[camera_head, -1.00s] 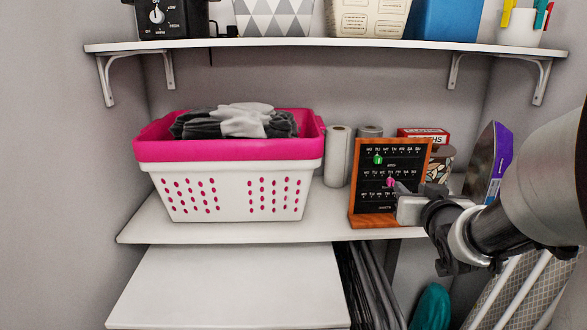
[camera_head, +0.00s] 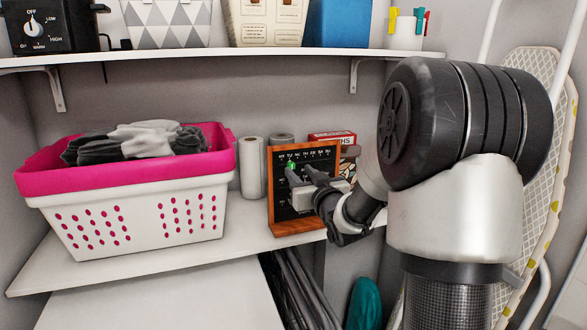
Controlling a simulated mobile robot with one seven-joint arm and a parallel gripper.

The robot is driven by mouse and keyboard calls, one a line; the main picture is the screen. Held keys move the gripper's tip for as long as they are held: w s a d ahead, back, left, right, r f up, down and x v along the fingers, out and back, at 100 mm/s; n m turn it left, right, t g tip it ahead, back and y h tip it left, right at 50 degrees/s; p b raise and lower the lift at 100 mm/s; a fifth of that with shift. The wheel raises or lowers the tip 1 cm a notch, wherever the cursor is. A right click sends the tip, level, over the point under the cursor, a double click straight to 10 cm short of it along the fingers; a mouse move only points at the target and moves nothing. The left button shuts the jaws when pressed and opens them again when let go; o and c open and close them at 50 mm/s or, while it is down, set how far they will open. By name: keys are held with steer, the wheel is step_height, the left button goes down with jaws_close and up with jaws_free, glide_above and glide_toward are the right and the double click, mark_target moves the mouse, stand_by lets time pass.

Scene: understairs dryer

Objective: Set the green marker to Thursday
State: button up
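The upright wood-framed black board (camera_head: 306,151) stands on the middle shelf, with a row of small white day labels near its top. The green marker (camera_head: 291,165) sits just below that row, near its left end; the exact day is too small to read. My gripper (camera_head: 299,169) is in front of the board, its two fingers apart. The left fingertip is close to the green marker; I cannot tell whether they touch. The gripper hides much of the board's lower part, and the pink marker is not visible.
A pink and white laundry basket (camera_head: 140,208) with grey cloth stands left of the board. Paper rolls (camera_head: 252,168) stand close beside the board, and a red box (camera_head: 331,138) is behind it. The upper shelf (camera_head: 225,53) runs above. An ironing board (camera_head: 545,130) leans at right.

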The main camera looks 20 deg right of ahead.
mark_target(292, 165)
steer(key=w, duration=0.5)
jaws_close()
